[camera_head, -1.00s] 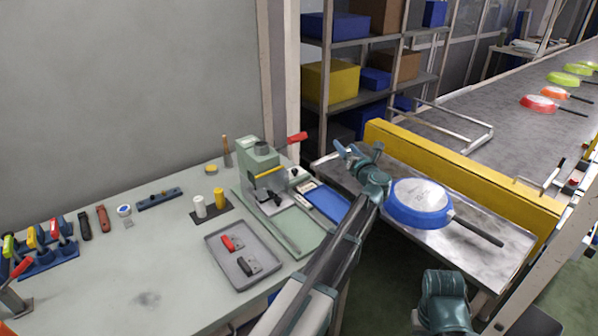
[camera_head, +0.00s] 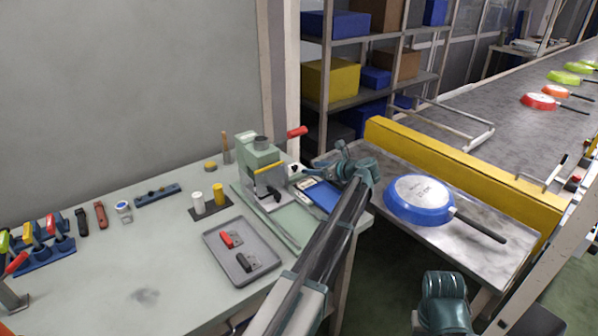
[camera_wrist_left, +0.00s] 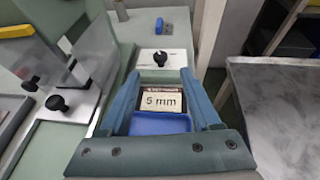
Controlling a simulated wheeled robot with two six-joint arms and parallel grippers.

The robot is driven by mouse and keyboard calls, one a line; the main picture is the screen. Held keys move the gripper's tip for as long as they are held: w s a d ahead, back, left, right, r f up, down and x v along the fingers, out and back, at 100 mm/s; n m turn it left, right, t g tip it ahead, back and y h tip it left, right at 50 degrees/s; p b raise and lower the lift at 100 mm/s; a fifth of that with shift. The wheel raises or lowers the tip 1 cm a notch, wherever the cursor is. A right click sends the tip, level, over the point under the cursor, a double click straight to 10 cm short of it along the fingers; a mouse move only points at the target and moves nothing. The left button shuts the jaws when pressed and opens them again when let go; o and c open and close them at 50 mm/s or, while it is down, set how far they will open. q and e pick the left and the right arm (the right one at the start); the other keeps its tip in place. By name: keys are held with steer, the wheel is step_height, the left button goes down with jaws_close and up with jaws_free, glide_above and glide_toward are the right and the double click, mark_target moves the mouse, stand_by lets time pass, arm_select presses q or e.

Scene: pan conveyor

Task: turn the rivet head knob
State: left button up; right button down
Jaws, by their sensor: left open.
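A small black knob (camera_wrist_left: 160,58) sits on a white plate in the left wrist view, just past my fingertips; in the head view it is a tiny dark spot (camera_head: 294,169) beside the green press. A second black knob (camera_wrist_left: 57,102) stands on the press's metal base. I cannot tell from any marking which is the rivet head knob. My left gripper (camera_head: 343,160) is open and also fills the middle of the left wrist view (camera_wrist_left: 161,76). Its fingers frame a "5 mm" label (camera_wrist_left: 163,101) and a blue bin (camera_wrist_left: 160,123) below; nothing is held between them.
The green press (camera_head: 260,165) with a red handle (camera_head: 297,132) stands left of the gripper. A grey tray (camera_head: 222,263) with red and black pieces lies on the bench. A blue pan (camera_head: 420,198) lies on the metal table to the right, below a yellow barrier (camera_head: 465,176).

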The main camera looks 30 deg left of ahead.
mark_target(295, 167)
arm_select(q)
steer(key=b+x, duration=0.2)
steer(key=x, duration=0.4)
steer(key=shift+w+a+f, duration=0.1)
steer(key=shift+f, duration=0.05)
steer(key=shift+x, duration=0.9)
jaws_close()
